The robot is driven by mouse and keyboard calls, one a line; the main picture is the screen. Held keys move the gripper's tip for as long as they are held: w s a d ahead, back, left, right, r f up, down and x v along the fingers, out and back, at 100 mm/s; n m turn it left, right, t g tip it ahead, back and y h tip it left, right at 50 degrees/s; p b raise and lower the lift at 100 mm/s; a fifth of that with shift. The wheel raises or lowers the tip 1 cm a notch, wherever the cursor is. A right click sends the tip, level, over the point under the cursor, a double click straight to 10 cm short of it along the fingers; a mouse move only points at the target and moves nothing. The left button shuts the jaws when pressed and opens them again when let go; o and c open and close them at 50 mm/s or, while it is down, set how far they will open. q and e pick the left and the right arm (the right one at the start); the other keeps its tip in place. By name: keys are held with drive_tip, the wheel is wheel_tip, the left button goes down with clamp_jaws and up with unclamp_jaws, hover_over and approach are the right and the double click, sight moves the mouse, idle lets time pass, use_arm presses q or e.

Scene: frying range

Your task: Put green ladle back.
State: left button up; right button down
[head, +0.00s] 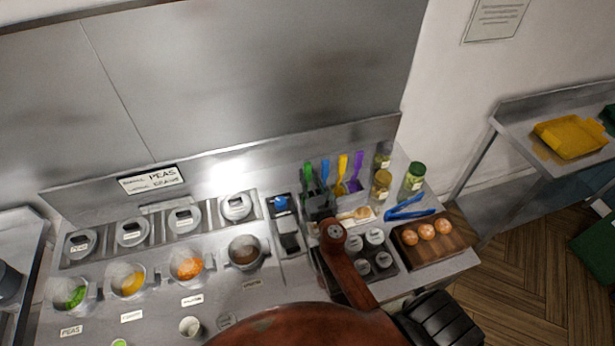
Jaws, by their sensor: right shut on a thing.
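The green ladle (308,176) stands upright at the left end of a row of coloured utensils at the back of the counter. A blue (324,172), a yellow (342,170) and a purple utensil (357,168) stand to its right. My right gripper (319,204) is dark and small, at the foot of the green ladle, and appears shut on it. My reddish-brown arm comes up from below and hides part of the gripper and the rack base. I cannot tell whether the ladle is seated in the rack. My left gripper is out of view.
Lidded containers and food pots (245,252) line the counter on the left. Jars (413,178), blue tongs (410,208) and a wooden board (434,240) with round brown items are on the right. A metal backsplash (250,150) rises behind.

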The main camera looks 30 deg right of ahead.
drive_tip(key=c, duration=1.7)
unclamp_jaws()
drive_tip(key=shift+f, duration=0.15)
drive_tip(key=shift+c, duration=0.2)
drive_tip(key=b+v, duration=0.1)
drive_tip(key=v, duration=1.1)
drive_tip(key=shift+r, duration=0.25)
